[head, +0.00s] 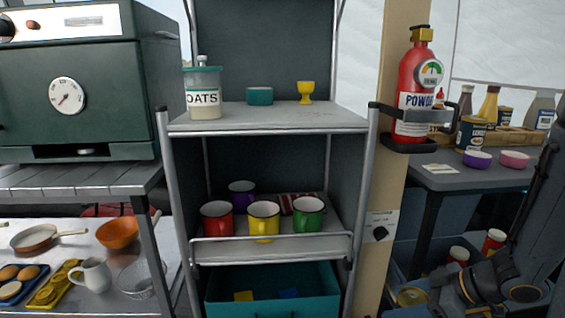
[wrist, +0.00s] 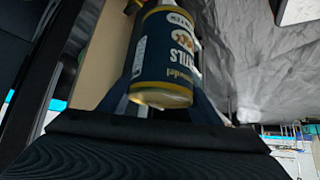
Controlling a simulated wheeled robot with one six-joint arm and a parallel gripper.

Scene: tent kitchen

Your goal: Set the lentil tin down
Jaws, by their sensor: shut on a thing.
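The lentil tin (wrist: 165,60) is dark blue with a gold rim and a pale label with partly readable lettering. In the wrist view it sits between the two fingers of my gripper (wrist: 163,97), which is shut on it. In the head view, a tin with a gold top (head: 411,296) at the lower right, at the end of my arm, looks to be the same tin. The fingers are hard to make out there. I cannot tell from these views whether anything supports the tin from below.
A grey side table (head: 470,180) at the right holds another dark tin (head: 471,134), bottles, a purple bowl (head: 477,159) and a pink bowl (head: 514,159). A red extinguisher (head: 414,90) hangs on the post. The shelf rack (head: 265,122) holds oats and mugs, with some bare top space.

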